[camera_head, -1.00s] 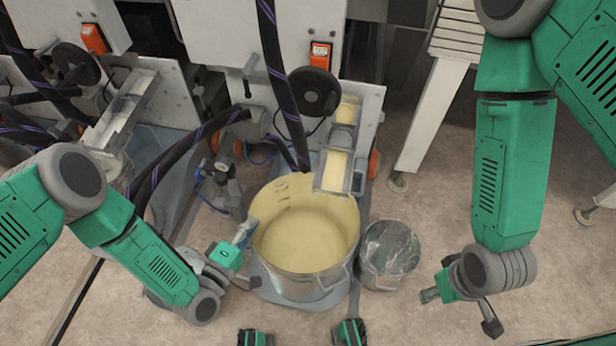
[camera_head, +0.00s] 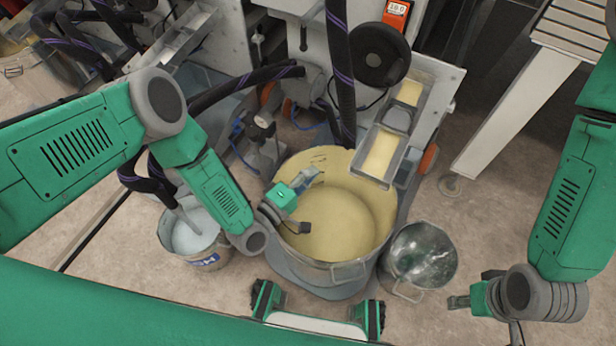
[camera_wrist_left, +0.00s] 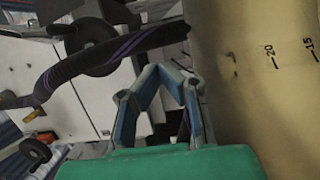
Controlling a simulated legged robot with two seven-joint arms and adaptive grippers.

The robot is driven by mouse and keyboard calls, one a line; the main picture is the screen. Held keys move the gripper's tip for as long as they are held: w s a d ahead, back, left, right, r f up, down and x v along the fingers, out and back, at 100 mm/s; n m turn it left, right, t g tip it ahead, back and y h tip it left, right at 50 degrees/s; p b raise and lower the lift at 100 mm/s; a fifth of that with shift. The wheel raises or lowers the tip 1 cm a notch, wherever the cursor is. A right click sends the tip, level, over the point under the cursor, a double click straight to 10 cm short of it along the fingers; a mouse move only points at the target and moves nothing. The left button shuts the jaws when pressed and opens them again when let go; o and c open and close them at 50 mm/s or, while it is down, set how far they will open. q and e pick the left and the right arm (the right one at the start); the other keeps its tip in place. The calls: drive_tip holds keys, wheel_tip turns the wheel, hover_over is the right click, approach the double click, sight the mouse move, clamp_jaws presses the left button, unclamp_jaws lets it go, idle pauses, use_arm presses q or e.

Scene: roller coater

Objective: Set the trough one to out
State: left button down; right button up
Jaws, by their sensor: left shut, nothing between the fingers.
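A metal trough (camera_head: 366,177) holding pale yellow liquid slopes from the machine, its lower end over the back right of a large pot. A second trough (camera_head: 183,38) is on the machine further left. No label shows which is trough one. The large metal pot (camera_head: 348,271) holds yellow liquid. My left gripper (camera_head: 312,174) is shut and empty above the pot's left side, left of the near trough and apart from it. The wrist view shows its fingers (camera_wrist_left: 168,72) beside the pot's marked inner wall (camera_wrist_left: 265,80). My right gripper (camera_head: 455,302) is low at the right; its jaw state is unclear.
A black handwheel (camera_head: 380,53) and thick dark hoses (camera_head: 341,75) are close behind the trough. A pale metal leg (camera_head: 510,118) stands right.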

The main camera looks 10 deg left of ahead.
use_arm(q)
drive_tip(key=w+d+b, duration=0.1)
drive_tip(key=w+d, duration=0.3)
drive_tip(key=d, duration=0.3)
drive_tip(key=shift+b, duration=0.4)
drive_tip(key=shift+d, duration=0.15)
drive_tip(key=shift+s+f, duration=0.1)
